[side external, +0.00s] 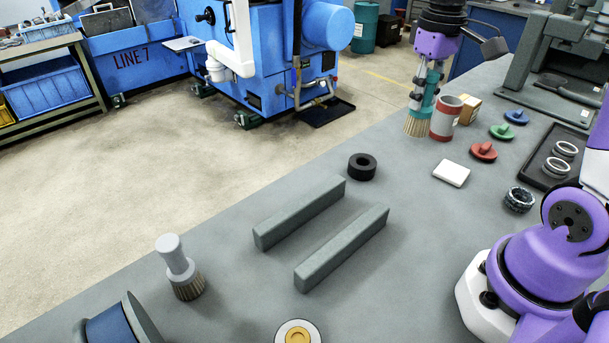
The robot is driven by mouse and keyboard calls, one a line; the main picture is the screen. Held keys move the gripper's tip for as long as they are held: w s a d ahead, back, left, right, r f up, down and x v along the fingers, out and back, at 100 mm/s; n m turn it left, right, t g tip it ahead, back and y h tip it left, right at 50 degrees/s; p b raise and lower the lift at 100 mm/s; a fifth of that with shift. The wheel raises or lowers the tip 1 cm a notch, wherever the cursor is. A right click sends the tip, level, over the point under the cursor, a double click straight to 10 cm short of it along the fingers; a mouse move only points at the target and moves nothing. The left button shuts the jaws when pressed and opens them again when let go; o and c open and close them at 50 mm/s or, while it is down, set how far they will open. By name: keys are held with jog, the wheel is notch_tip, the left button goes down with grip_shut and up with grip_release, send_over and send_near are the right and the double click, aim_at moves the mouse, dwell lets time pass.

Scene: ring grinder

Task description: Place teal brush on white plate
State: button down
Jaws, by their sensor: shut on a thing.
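The teal brush (417,106) is upright at the far end of the grey bench, with its pale bristles pointing down. My gripper (428,84) points down from above and is shut on its handle; the fingers partly hide the teal body. I cannot tell whether the bristle tips touch the bench. The white plate (452,174) is a small flat square lying on the bench. It is bare and lies nearer the camera than the brush, a little to its right.
A red-and-grey can (446,118) stands just right of the brush, with a cardboard box (468,106) behind it. Red (483,151), green (502,132) and blue (516,117) knobs lie rightward. A black ring (362,167) and two grey bars (343,248) lie nearer the camera.

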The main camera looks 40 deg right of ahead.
jog(key=s+f, duration=0.1)
jog(key=s, duration=0.2)
send_near(452, 170)
jog(key=shift+f+m, duration=0.3)
jog(key=shift+f, duration=0.65)
jog(key=c, duration=0.6)
grip_release()
jog(key=shift+f, duration=0.1)
